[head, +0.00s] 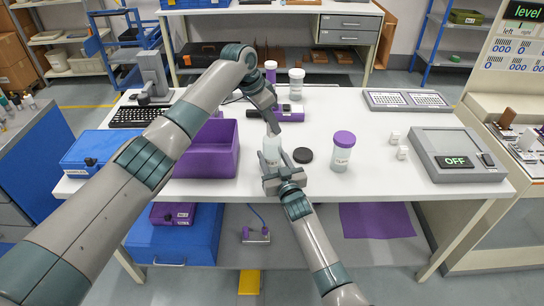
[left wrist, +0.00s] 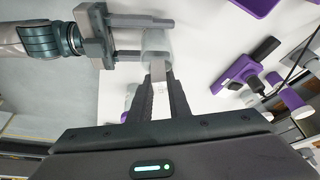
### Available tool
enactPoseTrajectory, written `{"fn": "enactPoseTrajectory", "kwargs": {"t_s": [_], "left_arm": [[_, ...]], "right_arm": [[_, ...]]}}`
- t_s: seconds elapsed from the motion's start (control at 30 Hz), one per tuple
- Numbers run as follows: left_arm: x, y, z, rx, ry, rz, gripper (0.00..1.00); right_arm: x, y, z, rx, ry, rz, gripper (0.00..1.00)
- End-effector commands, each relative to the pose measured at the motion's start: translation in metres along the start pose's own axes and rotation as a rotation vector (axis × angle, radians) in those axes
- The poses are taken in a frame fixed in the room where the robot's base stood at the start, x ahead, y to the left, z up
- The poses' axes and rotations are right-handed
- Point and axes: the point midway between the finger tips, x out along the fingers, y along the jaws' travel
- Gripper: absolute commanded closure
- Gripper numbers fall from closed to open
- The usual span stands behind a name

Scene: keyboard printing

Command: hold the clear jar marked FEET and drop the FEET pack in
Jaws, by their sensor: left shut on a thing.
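The clear jar (head: 272,146) stands upright and uncapped near the front of the white table. My right gripper (head: 283,168) has its fingers on both sides of the jar; in the left wrist view the jar (left wrist: 157,42) sits between them. My left gripper (head: 272,126) points down just above the jar mouth. In the left wrist view its fingers are shut on a small pale pack (left wrist: 160,78), whose end is at the jar's opening. Whether the pack's tip is inside the rim I cannot tell. The jar's label is too small to read.
A black lid (head: 302,155) lies right of the jar. A purple-capped jar (head: 343,150) stands further right, near small white pieces (head: 402,152) and a grey device reading OFF (head: 457,161). A purple bin (head: 207,160) stands left. A purple-and-black tool (head: 289,111) lies behind.

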Motion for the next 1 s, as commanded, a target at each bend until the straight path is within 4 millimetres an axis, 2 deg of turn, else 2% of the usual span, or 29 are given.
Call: {"fn": "enactPoseTrajectory", "kwargs": {"t_s": [0.03,0.07,0.13,0.17,0.47,0.67,0.87,1.0], "left_arm": [[0.000,0.000,0.000,0.000,0.000,0.000,1.00],[0.000,0.000,0.000,0.000,0.000,0.000,0.81],[0.000,0.000,0.000,0.000,0.000,0.000,0.64],[0.000,0.000,0.000,0.000,0.000,0.000,0.62],[-0.001,0.000,0.000,0.000,0.000,0.000,0.62],[-0.010,-0.001,0.000,-0.001,0.001,0.000,0.62],[-0.036,0.000,0.000,0.001,0.002,-0.001,0.62],[-0.061,-0.001,0.000,0.000,0.003,-0.002,0.62]], "right_arm": [[0.000,0.000,0.000,0.000,-0.001,0.000,0.76],[0.000,0.000,0.000,0.000,-0.001,0.000,0.76],[0.000,0.000,0.000,0.000,-0.001,0.000,0.76],[0.000,0.000,0.000,0.000,-0.001,0.000,0.76],[0.000,0.000,0.001,0.000,-0.001,0.000,0.76],[0.000,0.000,0.001,0.000,-0.001,0.000,0.76],[0.000,0.000,0.000,0.000,-0.001,0.000,0.76],[0.000,0.000,0.001,0.000,-0.001,0.000,0.76]]}}
